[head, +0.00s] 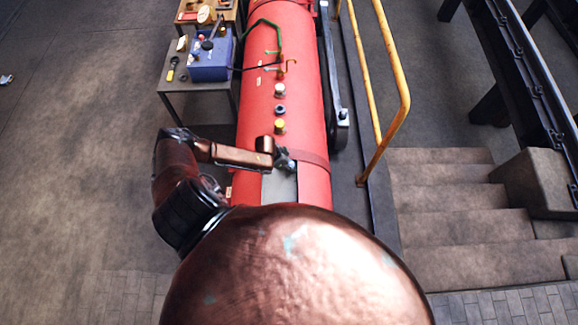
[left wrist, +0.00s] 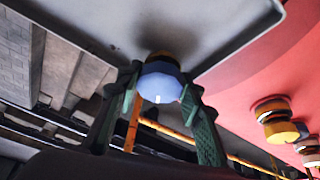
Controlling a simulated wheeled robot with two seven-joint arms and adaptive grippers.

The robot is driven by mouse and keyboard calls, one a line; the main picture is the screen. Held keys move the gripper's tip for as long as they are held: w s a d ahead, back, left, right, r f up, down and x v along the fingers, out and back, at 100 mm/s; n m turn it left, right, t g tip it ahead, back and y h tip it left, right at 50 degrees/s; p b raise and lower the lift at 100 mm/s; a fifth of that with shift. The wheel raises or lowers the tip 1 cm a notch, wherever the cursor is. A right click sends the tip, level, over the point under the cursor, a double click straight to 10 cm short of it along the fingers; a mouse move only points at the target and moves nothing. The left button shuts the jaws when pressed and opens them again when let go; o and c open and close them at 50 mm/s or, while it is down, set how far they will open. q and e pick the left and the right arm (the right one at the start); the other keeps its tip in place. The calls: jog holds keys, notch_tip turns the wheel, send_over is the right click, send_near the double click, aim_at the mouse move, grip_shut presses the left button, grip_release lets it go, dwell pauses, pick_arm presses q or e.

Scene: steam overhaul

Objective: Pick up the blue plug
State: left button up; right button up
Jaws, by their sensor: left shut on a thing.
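In the left wrist view, the blue plug (left wrist: 160,84) is a faceted pale-blue piece with a brass-coloured part behind it. The green fingers of my left gripper (left wrist: 160,98) are on either side of it, shut on it. Behind it is a grey panel (left wrist: 215,45); I cannot tell if the plug touches it. In the head view, my left gripper (head: 285,160) is over the red boiler (head: 255,130), by the panel's far edge; the held plug cannot be made out there. My right gripper is not in view.
A white-topped fitting (head: 280,90), a dark ring-like fitting (head: 280,109) and a yellow fitting (head: 279,126) line the boiler top. A blue box (head: 210,68) stands on a side table at left. A yellow handrail (head: 400,85) and steps (head: 460,220) are at right.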

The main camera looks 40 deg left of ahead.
pick_arm(q)
jog(key=shift+c, duration=1.3)
